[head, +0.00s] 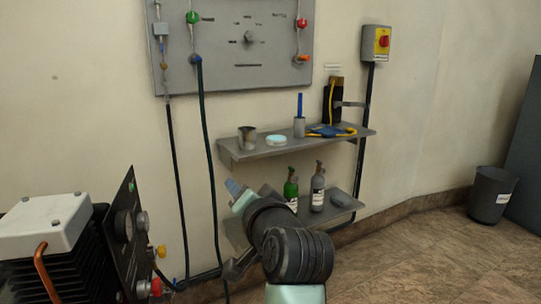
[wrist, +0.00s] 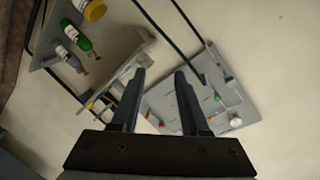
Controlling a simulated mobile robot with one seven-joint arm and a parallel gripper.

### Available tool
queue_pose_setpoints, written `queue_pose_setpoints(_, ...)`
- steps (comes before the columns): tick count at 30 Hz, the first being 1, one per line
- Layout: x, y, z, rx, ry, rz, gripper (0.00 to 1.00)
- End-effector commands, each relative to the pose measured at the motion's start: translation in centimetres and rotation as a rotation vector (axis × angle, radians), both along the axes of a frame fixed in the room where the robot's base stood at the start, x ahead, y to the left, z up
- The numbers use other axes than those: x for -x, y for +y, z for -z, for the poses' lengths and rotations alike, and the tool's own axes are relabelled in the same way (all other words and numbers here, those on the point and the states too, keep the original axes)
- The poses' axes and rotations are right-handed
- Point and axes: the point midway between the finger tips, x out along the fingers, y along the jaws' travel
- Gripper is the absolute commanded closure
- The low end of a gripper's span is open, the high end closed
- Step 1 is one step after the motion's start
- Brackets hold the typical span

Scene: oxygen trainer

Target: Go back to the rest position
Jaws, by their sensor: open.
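My gripper (wrist: 158,75) is open in the wrist view, with two dark fingers apart and nothing between them. Past its fingertips are the pale wall and the grey wall panel (wrist: 190,88). In the head view my arm reaches up from the bottom middle, in front of the lower shelf (head: 232,232).
The upper shelf (head: 240,155) holds a metal cup (head: 247,138), a pale round dish (head: 276,140) and a blue and yellow item (head: 330,131). Green (head: 291,188) and grey (head: 318,188) bottles stand below. A compressor (head: 50,240) is at left, a bin (head: 491,194) at right.

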Motion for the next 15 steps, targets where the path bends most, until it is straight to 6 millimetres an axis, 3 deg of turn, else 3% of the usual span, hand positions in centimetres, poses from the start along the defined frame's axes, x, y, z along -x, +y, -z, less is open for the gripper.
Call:
queue_pose_setpoints(1,1.3,-0.7,-3.7,0.074,-0.13,0.042,0.55)
queue_pose_setpoints(6,7.6,-3.0,-14.8,0.315,-0.533,0.214,0.55)
queue_pose_setpoints(9,12.4,-3.9,-20.0,0.429,-0.729,0.32,0.55)
queue_pose_setpoints(15,22.8,-5.0,-27.4,0.605,-1.041,0.537,0.55)
